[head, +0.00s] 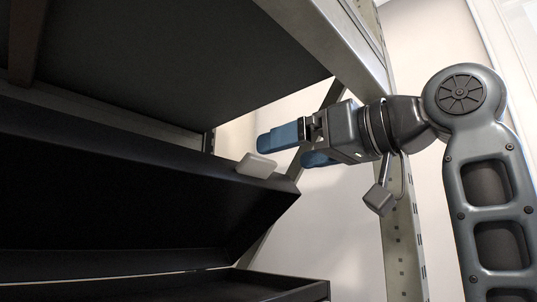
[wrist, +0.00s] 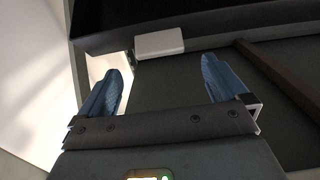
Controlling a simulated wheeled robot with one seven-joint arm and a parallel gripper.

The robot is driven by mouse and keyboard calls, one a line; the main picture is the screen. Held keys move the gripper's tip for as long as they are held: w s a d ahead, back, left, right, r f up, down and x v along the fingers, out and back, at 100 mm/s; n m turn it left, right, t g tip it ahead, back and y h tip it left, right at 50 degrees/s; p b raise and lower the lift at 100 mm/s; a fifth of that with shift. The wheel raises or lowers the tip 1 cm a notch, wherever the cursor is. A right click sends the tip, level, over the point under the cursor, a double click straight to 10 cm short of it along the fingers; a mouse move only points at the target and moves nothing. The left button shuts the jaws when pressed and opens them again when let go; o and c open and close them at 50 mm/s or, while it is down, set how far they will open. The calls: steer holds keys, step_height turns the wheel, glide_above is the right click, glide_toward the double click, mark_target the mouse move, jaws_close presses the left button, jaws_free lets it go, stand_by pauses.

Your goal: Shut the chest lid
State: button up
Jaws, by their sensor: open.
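The black chest stands on the rack, and its lid (head: 120,185) is raised and tilted open above the dark chest body (head: 250,287) in the head view. A small pale block-like tab (head: 256,165) sits on the lid's upper edge near its right end. The tab also shows in the wrist view (wrist: 159,43), with the lid's dark edge (wrist: 215,17) beside it. My gripper (head: 291,146) is open and empty, just to the right of the tab and apart from it. In the wrist view its blue fingers (wrist: 163,82) are spread wide, with the tab beyond them.
A dark shelf (head: 200,60) of the rack hangs above the lid. A metal rack post (head: 405,230) stands to the right, behind my arm. A slanting brace (head: 258,245) runs beside the chest. Pale wall shows to the right.

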mark_target(265, 159)
steer(key=shift+p+x, duration=0.65)
steer(key=shift+x, duration=2.1)
steer(key=shift+c, duration=0.3)
steer(key=c, duration=1.4)
steer(key=s+d+f+t+y+b, duration=0.1)
steer(key=f+b, duration=0.4)
steer(key=b, duration=0.1)
steer(key=s+d+f+t+y+b, duration=0.1)
steer(key=d+f+y+b, duration=0.1)
steer(key=f+b, duration=0.3)
steer(key=s+d+f+t+y+b, duration=0.1)
steer(key=s+d+f+b, duration=0.1)
steer(key=f+b, duration=0.3)
steer(key=shift+d+f+t+y+b, duration=0.25)
steer(key=shift+t+y+b, duration=0.15)
steer(key=shift+b, duration=0.6)
steer(key=shift+c, duration=0.2)
steer(key=shift+s+f+b, duration=0.15)
steer(key=shift+f+b, duration=0.75)
steer(key=shift+f, duration=0.3)
steer(key=shift+r, duration=0.1)
steer(key=o, duration=1.5)
steer(key=shift+d, duration=0.1)
